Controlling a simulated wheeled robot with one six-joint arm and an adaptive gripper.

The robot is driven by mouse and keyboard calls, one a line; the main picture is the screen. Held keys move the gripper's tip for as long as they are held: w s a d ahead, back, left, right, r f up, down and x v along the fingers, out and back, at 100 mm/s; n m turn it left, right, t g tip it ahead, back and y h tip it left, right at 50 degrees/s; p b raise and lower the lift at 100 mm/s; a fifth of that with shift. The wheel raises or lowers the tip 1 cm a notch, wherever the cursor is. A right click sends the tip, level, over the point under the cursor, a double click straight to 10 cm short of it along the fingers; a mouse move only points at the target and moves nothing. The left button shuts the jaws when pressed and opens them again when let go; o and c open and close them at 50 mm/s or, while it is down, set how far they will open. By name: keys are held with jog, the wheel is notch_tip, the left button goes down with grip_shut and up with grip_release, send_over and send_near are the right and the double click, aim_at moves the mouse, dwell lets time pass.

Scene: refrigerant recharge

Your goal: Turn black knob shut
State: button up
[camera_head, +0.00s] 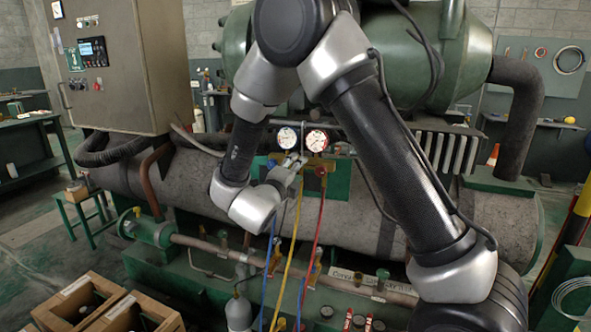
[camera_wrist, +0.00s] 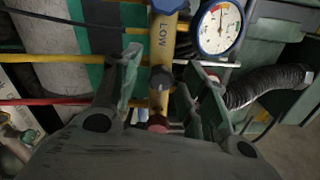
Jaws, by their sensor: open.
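The black knob (camera_wrist: 161,78) sits on the front of a yellow manifold bar (camera_wrist: 163,38) marked LOW in the wrist view. My gripper (camera_wrist: 162,78) is open, with one finger on each side of the bar around the knob. I see no clear contact between the fingers and the knob. A blue knob (camera_wrist: 167,5) is at the bar's top end and a dark red knob (camera_wrist: 157,124) sits lower, near the gripper body. In the head view my gripper (camera_head: 293,164) is in front of the manifold, and the black knob is not clearly visible.
A blue-rimmed gauge (camera_head: 287,138) and a red-rimmed gauge (camera_head: 317,140) stand above the manifold. Blue (camera_head: 267,270), yellow (camera_head: 289,260) and red (camera_head: 313,250) hoses hang below. A large grey tank (camera_head: 400,215) lies behind. Wooden crates (camera_head: 85,300) stand at lower left.

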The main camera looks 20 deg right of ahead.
jog(key=v, duration=1.1)
